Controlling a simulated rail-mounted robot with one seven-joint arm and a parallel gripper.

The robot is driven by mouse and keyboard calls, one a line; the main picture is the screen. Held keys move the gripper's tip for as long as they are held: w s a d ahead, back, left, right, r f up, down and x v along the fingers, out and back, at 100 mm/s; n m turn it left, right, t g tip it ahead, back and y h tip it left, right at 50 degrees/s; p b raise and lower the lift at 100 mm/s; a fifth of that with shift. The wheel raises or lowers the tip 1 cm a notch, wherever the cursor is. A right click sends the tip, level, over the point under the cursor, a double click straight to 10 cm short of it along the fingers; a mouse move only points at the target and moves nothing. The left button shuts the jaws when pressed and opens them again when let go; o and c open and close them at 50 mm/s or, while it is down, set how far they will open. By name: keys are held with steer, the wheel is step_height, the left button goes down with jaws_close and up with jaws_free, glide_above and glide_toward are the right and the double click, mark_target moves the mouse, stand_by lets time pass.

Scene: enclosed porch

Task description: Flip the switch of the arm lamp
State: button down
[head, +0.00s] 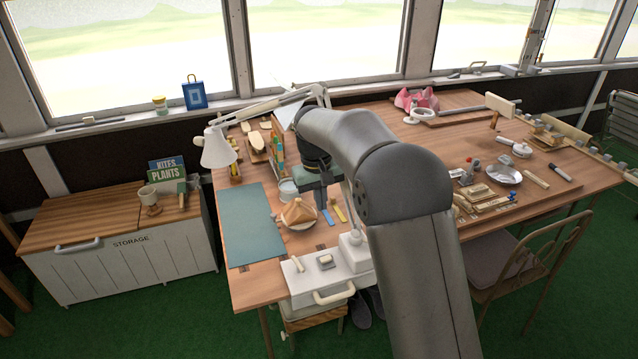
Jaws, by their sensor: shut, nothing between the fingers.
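The arm lamp has a white cone shade (218,148) over the table's left side. Its thin white arm (270,106) runs right and passes behind my arm. A pale post shows beside my arm and runs down to a white block (353,252), which looks like the lamp's base. A small grey plate with a pale piece (326,261), possibly the switch, sits left of this block. My gripper (322,208) points down over the table, behind the block, shut and empty. It appears apart from the plate; its fingertips are small and partly hard to make out.
A white handled box front (333,296) is at the table's near edge. A cone-shaped brown item on a plate (299,214), a tin (288,190) and blue and yellow strips lie near my gripper. The green mat (248,225) is clear. My arm covers the table's middle.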

steer(key=r, duration=0.5)
steer(key=shift+s+a+r, duration=0.15)
steer(key=shift+a+r, duration=0.1)
steer(key=shift+r, duration=0.1)
steer(key=b, duration=0.7)
glide_above(328, 257)
steer(key=a, duration=0.2)
step_height(328, 257, down, 10)
steer(key=shift+s+p, duration=0.35)
steer(key=shift+f, duration=0.15)
steer(key=f, duration=0.4)
steer(key=d+f, duration=0.1)
steer(key=f, duration=0.8)
steer(key=shift+w+d+f, duration=0.25)
steer(key=shift+w+f, duration=0.05)
steer(key=shift+f, duration=0.05)
